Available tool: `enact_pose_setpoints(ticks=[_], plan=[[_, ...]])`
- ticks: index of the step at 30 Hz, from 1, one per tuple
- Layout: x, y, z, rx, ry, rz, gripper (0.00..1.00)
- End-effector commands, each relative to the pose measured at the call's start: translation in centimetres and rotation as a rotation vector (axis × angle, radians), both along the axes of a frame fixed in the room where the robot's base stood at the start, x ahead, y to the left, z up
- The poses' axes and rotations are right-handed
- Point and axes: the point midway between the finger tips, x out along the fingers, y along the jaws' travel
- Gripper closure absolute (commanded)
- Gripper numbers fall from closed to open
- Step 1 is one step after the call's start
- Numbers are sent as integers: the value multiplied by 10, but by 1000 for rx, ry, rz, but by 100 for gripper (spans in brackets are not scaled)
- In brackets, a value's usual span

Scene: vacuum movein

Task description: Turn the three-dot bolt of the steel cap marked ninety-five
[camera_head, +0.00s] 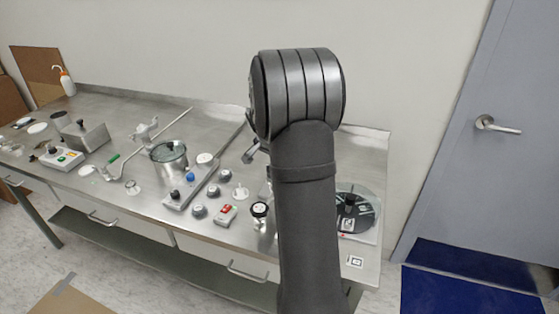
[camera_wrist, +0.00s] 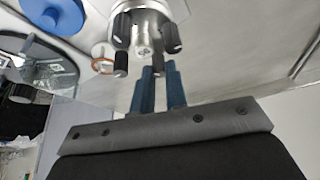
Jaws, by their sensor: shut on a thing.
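The steel cap (camera_wrist: 145,30) is at the top of the wrist view, a round silver fitting with several black-knobbed bolts around it. My gripper (camera_wrist: 160,72) has two blue fingers, shut on a black bolt knob (camera_wrist: 157,67) at the cap's lower edge. Other black knobs show at the left (camera_wrist: 121,56) and right (camera_wrist: 172,37) of the cap. I cannot read the number or the dots. In the head view my arm hides the gripper and the cap.
In the wrist view a blue round part (camera_wrist: 48,14) and a copper ring (camera_wrist: 102,65) are left of the cap. In the head view the steel bench (camera_head: 115,205) holds a glass-lidded pot (camera_head: 168,158), several small knobs and a black disc (camera_head: 353,208) right of my arm.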

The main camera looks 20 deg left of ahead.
Motion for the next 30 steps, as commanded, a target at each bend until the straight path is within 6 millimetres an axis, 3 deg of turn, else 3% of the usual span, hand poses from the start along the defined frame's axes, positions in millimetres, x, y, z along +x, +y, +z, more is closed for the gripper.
enact_pose_setpoints(ticks=[15,30], plan=[[1,3,0,1,1,-359,100],[1,3,0,1,0,-440,100]])
